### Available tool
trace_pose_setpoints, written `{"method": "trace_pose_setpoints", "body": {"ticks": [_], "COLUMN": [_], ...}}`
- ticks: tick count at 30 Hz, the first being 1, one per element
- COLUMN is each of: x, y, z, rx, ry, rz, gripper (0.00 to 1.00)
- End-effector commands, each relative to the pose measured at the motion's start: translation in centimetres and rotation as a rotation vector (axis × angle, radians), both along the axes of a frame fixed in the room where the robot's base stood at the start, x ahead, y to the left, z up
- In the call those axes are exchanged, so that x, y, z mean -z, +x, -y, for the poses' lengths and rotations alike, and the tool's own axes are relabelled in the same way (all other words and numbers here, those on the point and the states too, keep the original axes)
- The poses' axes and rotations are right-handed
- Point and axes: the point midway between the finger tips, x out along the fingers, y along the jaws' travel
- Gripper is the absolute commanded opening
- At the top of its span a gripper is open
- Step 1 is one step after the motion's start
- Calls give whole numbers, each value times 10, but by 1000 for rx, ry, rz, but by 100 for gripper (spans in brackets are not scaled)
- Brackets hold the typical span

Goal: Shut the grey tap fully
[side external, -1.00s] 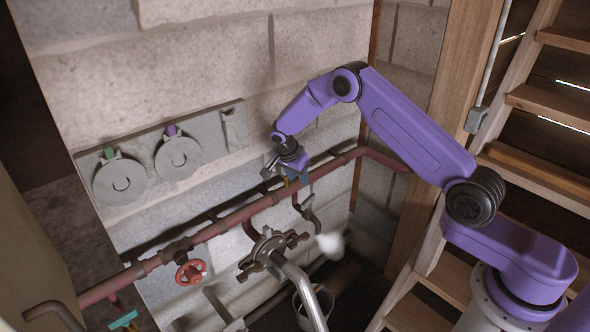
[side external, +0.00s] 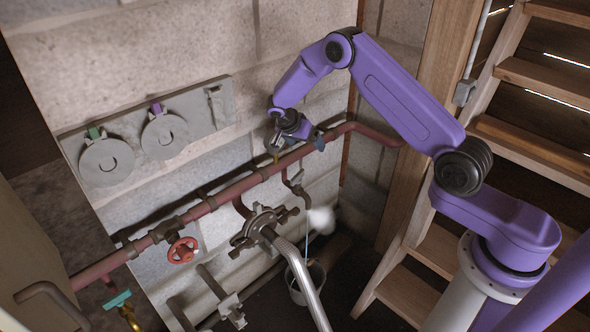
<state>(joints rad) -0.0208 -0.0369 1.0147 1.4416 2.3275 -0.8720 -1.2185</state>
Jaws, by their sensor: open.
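My gripper (side external: 279,138) is open at the upper right stretch of the red pipe, at the end of my purple arm. A small grey piece, seemingly the grey tap (side external: 271,146), shows right beside the fingertips. A brass-coloured stem (side external: 275,158) shows just below it, above the pipe. The fingers partly cover this spot, so I cannot tell whether they touch the tap or straddle its handle. The tap's handle angle is too small and hidden to read.
The red pipe (side external: 238,187) runs along the block wall. A blue handle (side external: 319,142) is close right of my gripper. A red handwheel (side external: 183,250) and a teal handle (side external: 117,300) are lower left. A bucket (side external: 297,292) stands below a thin bluish stream (side external: 307,245) and white vapour.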

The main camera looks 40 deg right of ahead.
Motion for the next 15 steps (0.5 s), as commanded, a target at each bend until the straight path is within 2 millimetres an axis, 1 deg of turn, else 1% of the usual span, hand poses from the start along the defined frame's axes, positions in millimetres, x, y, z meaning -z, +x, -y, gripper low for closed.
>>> {"method": "trace_pose_setpoints", "body": {"ticks": [1,3,6,9,12,15], "x": [4,5,6,6,5,7], "y": [-8,-16,-25,-31,-34,-36], "z": [22,50,86,118,144,165], "rx": [-15,-48,-109,-181,-264,-357], "ry": [-64,-155,-282,-398,-502,-591], "rz": [-31,-65,-109,-142,-165,-176], "gripper": [100,100,100,100,100,100]}}
